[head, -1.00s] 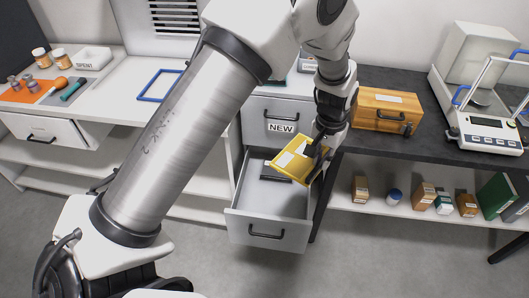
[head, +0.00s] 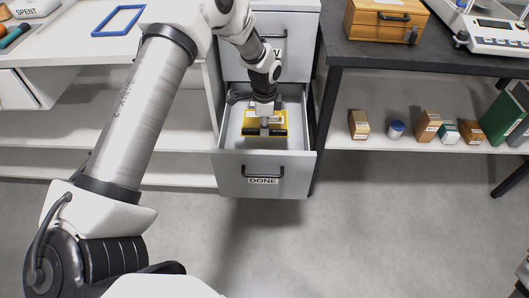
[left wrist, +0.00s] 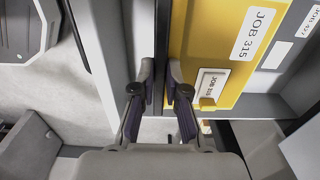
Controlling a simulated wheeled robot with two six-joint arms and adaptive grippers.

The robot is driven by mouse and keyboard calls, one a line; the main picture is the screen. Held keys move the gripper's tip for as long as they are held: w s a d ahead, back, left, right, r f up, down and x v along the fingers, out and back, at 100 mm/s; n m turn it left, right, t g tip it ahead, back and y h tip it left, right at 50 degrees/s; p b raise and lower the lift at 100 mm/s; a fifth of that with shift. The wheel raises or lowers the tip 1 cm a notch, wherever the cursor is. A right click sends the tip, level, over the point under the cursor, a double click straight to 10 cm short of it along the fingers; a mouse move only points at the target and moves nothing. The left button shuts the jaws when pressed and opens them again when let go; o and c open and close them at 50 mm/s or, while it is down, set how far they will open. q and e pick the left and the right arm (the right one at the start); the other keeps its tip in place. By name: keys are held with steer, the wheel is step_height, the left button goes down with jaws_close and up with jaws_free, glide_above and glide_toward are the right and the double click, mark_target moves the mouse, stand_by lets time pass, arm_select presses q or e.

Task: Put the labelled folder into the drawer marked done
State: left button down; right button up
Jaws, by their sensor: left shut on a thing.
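The labelled folder (head: 250,122) is yellow and in the open lower drawer in the head view. In the left wrist view the folder (left wrist: 235,75) reads JOB 315, on a large label and a small tab. The drawer (head: 228,172) is pulled out, and its front carries a DONE sign. My left gripper (head: 265,130) reaches down into the drawer over the folder, shut on it. In the left wrist view the fingers (left wrist: 160,74) are at the folder's edge; the exact contact is hard to see. My right gripper is not in view.
A closed drawer (head: 300,45) sits above, its sign mostly hidden by my arm. A dark table (head: 400,60) with a wooden box (head: 385,20) and a balance (head: 500,38) stands right. Boxes line the shelf below. A grey labelled item (left wrist: 262,82) lies beside the folder.

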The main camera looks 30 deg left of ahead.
arm_select(q)
step_height(320, 180, down, 10)
steer(key=shift+a+f+b, duration=0.1)
steer(key=shift+b, duration=0.3)
steer(key=shift+f, duration=0.1)
steer(key=c, duration=1.2)
jaws_free()
steer(key=shift+r, duration=0.55)
step_height(320, 180, up, 11)
steer(key=shift+r+p, duration=0.2)
steer(key=shift+p, duration=0.45)
